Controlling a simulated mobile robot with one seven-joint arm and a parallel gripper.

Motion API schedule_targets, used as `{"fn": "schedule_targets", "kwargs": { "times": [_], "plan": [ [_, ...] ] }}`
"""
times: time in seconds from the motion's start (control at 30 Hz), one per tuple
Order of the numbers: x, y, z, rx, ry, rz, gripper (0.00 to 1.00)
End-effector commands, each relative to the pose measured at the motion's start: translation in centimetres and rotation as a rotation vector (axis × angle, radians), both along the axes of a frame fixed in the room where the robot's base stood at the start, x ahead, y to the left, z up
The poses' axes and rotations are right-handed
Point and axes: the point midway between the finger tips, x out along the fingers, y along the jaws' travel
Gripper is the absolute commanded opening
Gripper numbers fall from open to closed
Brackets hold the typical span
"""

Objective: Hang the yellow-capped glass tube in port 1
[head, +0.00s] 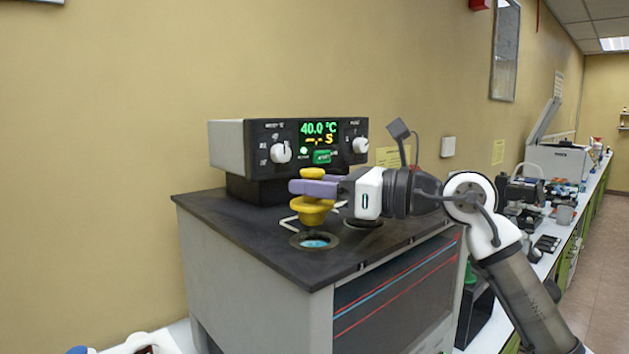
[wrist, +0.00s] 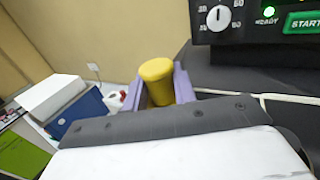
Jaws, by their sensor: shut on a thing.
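The yellow cap of the glass tube (head: 313,212) is in the head view above the front port (head: 315,242), an open round hole with blue inside. The cap stands about upright. The glass below it cannot be made out, so I cannot tell how far it is in the port. My gripper (head: 312,187) has its purple fingers shut on the cap's narrow upper part. In the wrist view, the yellow cap top (wrist: 157,82) shows between the fingers. A second, dark port (head: 362,222) lies to the right, partly hidden under my gripper. No port numbers are readable.
The ports are in the black top of a grey bath cabinet (head: 215,212). A control box (head: 290,148) reading 40.0 °C stands behind. A pale bent wire (head: 290,222) lies by the front port. A bench (head: 570,225) with instruments runs along the right.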

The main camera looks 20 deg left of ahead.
Motion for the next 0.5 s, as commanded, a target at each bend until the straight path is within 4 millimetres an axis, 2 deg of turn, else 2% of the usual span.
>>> {"fn": "schedule_targets", "kwargs": {
  "times": [0.03, 0.2, 0.5],
  "plan": [
    [0.0, 0.0, -0.9, 0.001, 0.0, 0.0, 0.0],
    [0.0, 0.0, -2.4, 0.001, 0.0, 0.0, 0.0],
    [0.0, 0.0, -4.0, 0.001, 0.0, 0.0, 0.0]
  ]
}}
